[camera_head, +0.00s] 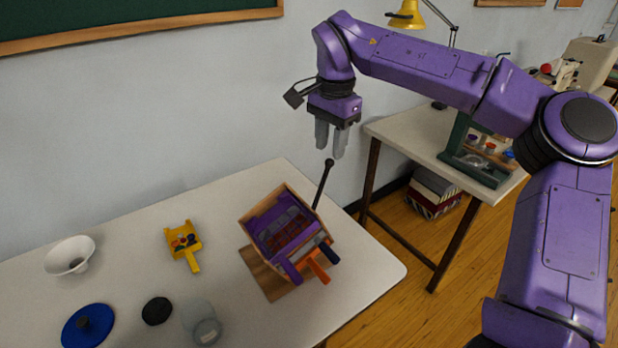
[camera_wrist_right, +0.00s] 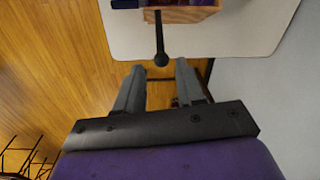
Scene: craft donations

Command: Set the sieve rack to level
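The sieve rack (camera_head: 246,218) is a wooden box on a brown base (camera_head: 262,277) on the white table, and it looks tilted. A purple sieve tray lies in it, with orange and dark blue handles jutting out at the lower right. A dark lever with a ball knob (camera_head: 329,163) rises from its far right side; the knob also shows in the right wrist view (camera_wrist_right: 161,60). My right gripper (camera_head: 330,153) is open and empty just above the knob, its fingers apart and not touching it. My left gripper is not in view.
On the table (camera_head: 130,230) are a yellow scoop (camera_head: 183,238) with small coloured pieces, a white funnel (camera_head: 70,256), a blue lid (camera_head: 88,327), a black disc (camera_head: 157,311) and a clear jar (camera_head: 202,324). A second table (camera_head: 400,130) stands at the right.

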